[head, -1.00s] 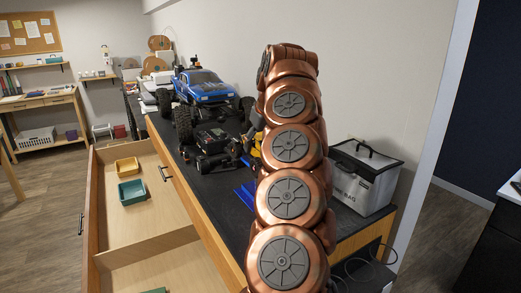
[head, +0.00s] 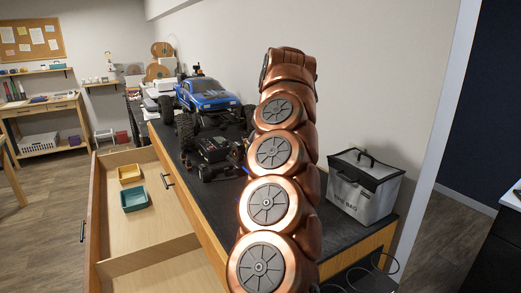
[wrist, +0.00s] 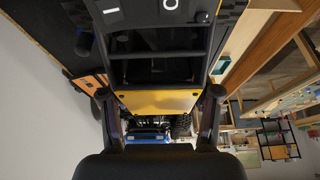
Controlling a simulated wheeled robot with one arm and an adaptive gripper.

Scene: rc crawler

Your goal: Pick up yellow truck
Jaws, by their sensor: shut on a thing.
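The yellow truck (wrist: 158,102) fills the upper middle of the wrist view, very close. A yellow panel and black frame bars show. My gripper (wrist: 161,92) has one finger on each side of the yellow panel and is shut on the truck. In the head view my copper arm hides both the gripper and the yellow truck. Whether the truck touches the counter cannot be seen.
A blue truck (head: 207,94) and a black chassis (head: 213,150) stand on the dark counter (head: 185,170). A grey bag (head: 365,190) sits at the counter's right end. An open drawer (head: 145,220) juts out left, holding a yellow bin (head: 129,174) and a teal bin (head: 134,200).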

